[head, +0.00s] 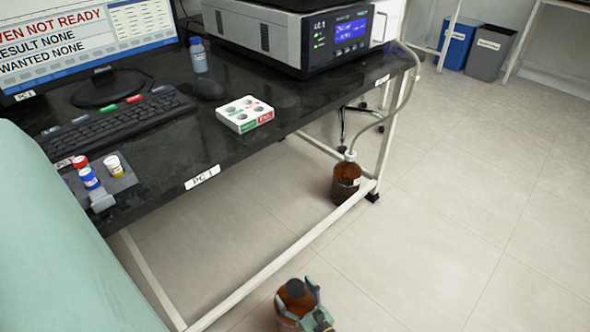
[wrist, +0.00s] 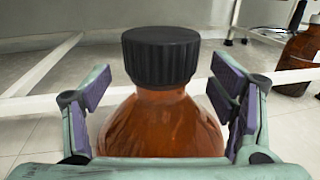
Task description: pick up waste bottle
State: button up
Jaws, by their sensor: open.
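A brown bottle with a black ribbed cap stands on the floor at the bottom of the head view (head: 287,318); it fills the middle of the wrist view (wrist: 162,125). My gripper (head: 308,302) is open around this bottle, with one finger on each side of its neck and shoulder in the wrist view (wrist: 165,95). Small gaps show between the pads and the bottle. A second brown bottle (head: 346,182) with a pale cap and a tube stands under the bench's right end; part of it shows at the wrist view's right edge (wrist: 299,62). I cannot read either label.
A black bench (head: 150,150) on a white frame stands beside the gripper, with a low white rail (head: 275,262) close by. A keyboard, monitor, vial rack (head: 100,187) and LC instrument (head: 300,35) are on it. Blue and grey bins (head: 458,45) stand far back. Floor at right is clear.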

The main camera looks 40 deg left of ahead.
jog(key=shift+a, duration=0.1)
jog(key=shift+s, duration=0.1)
grip_shut()
dwell(0.9)
